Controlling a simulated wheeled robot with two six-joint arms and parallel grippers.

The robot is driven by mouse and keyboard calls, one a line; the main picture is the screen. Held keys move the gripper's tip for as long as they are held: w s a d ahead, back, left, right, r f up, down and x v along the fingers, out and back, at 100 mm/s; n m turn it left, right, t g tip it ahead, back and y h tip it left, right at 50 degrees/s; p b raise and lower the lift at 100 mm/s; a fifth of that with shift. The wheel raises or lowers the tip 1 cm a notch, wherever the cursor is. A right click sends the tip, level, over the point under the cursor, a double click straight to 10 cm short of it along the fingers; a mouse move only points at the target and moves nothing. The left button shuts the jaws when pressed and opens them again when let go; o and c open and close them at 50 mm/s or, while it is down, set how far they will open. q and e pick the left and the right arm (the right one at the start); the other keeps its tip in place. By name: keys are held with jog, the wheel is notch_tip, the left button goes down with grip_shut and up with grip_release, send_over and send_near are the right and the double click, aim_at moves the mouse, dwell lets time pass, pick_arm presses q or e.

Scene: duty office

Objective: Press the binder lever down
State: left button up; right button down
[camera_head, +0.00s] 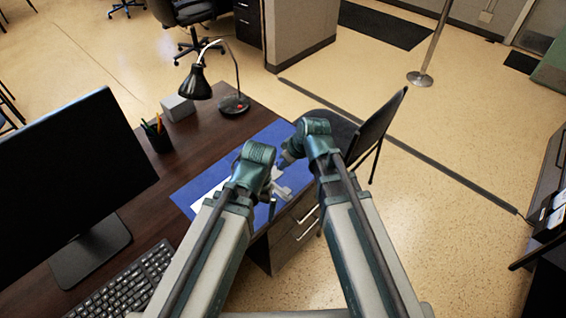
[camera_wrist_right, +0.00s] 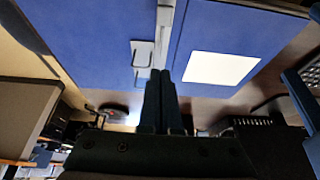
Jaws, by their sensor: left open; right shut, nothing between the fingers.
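A blue binder (camera_head: 273,133) lies open on the dark wooden desk, partly hidden behind my arms. The wrist view shows its blue covers (camera_wrist_right: 95,40), a white sheet (camera_wrist_right: 222,68) and a metal mechanism (camera_wrist_right: 143,54) along the middle. The lever is hard to tell apart from the rest of the metal. My right gripper (camera_wrist_right: 160,73) is shut and empty, its fingertips at the mechanism; I cannot tell whether they touch it. In the head view it (camera_head: 285,160) is mostly hidden by its wrist. My left gripper (camera_head: 281,193) is open, over the near right part of the binder.
A black lamp (camera_head: 195,82), a pencil cup (camera_head: 157,135) and a grey box (camera_head: 178,107) stand at the back of the desk. A monitor (camera_head: 70,180) and keyboard (camera_head: 125,285) are at left. A black chair (camera_head: 378,128) stands close beyond the desk's right edge.

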pick_arm(q)
notch_tip(320, 180, up, 6)
jog(key=p, duration=0.4)
jog(key=shift+p, duration=0.4)
pick_arm(e)
jog(key=s+d+r, duration=0.4)
jog(key=r, duration=0.2)
jog(key=shift+s, duration=0.25)
jog(key=shift+d, duration=0.1)
jog(key=s+f+m+g+h, duration=0.2)
jog(key=s+m+g+h, duration=0.1)
jog(key=s, duration=0.7)
jog(key=shift+s+a+m+g+h, duration=0.15)
jog(key=shift+a+m+g+h, duration=0.25)
jog(key=shift+m+h, duration=0.6)
pick_arm(q)
jog(key=shift+c, duration=0.2)
